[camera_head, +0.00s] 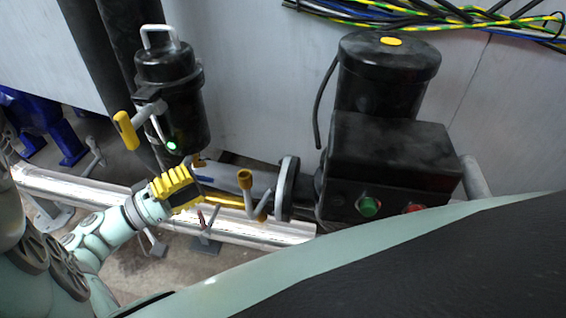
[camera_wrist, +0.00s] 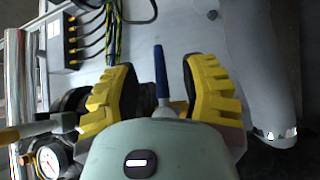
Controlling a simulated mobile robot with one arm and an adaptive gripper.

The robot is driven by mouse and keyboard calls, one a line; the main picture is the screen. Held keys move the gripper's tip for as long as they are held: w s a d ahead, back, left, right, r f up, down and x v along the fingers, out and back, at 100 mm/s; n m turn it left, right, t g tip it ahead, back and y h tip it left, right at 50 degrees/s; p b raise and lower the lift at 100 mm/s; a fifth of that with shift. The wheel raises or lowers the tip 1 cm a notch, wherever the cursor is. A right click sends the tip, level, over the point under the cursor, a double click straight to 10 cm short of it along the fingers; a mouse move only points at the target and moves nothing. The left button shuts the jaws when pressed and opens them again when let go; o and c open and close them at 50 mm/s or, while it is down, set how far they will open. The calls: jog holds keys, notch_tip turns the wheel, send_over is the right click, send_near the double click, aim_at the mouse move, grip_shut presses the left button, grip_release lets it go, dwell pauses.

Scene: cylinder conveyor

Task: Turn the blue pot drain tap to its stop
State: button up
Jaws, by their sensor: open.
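In the wrist view a blue tap handle (camera_wrist: 160,70) stands between the two yellow fingers of my gripper (camera_wrist: 158,84). The fingers are open, with a gap on each side of the handle. In the head view my gripper (camera_head: 178,187) is just below a black pot (camera_head: 168,85) with a light top handle. A small blue piece (camera_head: 205,178) shows beside the fingertips there, mostly hidden. I cannot tell the tap's turn angle.
A yellow-gripped lever (camera_head: 126,130) sticks out from the pot's left. A yellow-ended crank (camera_head: 245,180) is right of my gripper. A shiny cylinder (camera_head: 285,233) runs below. A black motor box (camera_head: 390,165) stands right. A pressure gauge (camera_wrist: 48,160) shows in the wrist view.

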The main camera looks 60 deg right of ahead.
jog(key=shift+x, duration=1.35)
jog(key=shift+o, duration=0.4)
jog(key=shift+a, duration=0.1)
grip_shut()
